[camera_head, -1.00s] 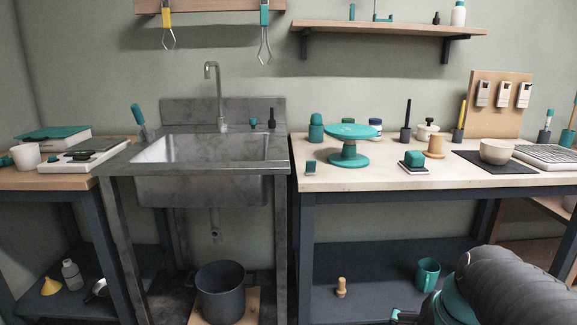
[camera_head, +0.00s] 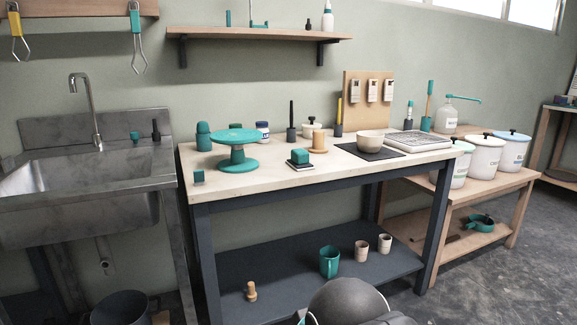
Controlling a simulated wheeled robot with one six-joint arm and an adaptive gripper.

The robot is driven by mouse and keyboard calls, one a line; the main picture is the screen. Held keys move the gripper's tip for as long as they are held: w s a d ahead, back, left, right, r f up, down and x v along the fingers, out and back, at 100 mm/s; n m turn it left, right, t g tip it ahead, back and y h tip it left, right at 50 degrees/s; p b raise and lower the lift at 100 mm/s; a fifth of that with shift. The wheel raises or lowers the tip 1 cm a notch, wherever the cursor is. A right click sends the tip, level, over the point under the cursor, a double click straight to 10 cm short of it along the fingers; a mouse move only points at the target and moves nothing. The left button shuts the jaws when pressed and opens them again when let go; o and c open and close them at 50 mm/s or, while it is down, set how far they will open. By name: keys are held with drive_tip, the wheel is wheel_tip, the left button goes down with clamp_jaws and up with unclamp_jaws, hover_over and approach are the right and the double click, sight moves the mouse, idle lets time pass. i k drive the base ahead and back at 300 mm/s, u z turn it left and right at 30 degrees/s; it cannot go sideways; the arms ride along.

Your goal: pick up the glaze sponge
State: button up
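A teal block (camera_head: 300,156) sits on a small pale and dark base on the worktable, right of the teal turntable; it looks like a sponge, but I cannot be sure. A smaller teal-topped block (camera_head: 198,176) stands at the table's front left corner, and a small teal item (camera_head: 135,136) is on the sink's back ledge. I cannot tell for certain which of these is the glaze sponge. Only a dark rounded part of my own arm shows at the bottom edge. My gripper's fingers are not visible.
The worktable (camera_head: 260,185) holds a teal turntable (camera_head: 236,150) and a bowl (camera_head: 370,142) on a dark mat. The steel sink (camera_head: 80,205) is left. Lidded white buckets (camera_head: 484,155) stand on a lower bench at right. The floor at far right is clear.

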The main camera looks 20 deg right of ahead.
sight(299, 156)
drive_tip(key=z, duration=0.3)
drive_tip(key=i, duration=1)
drive_tip(key=z, duration=1)
drive_tip(key=i, duration=0.2)
drive_tip(key=z, duration=0.3)
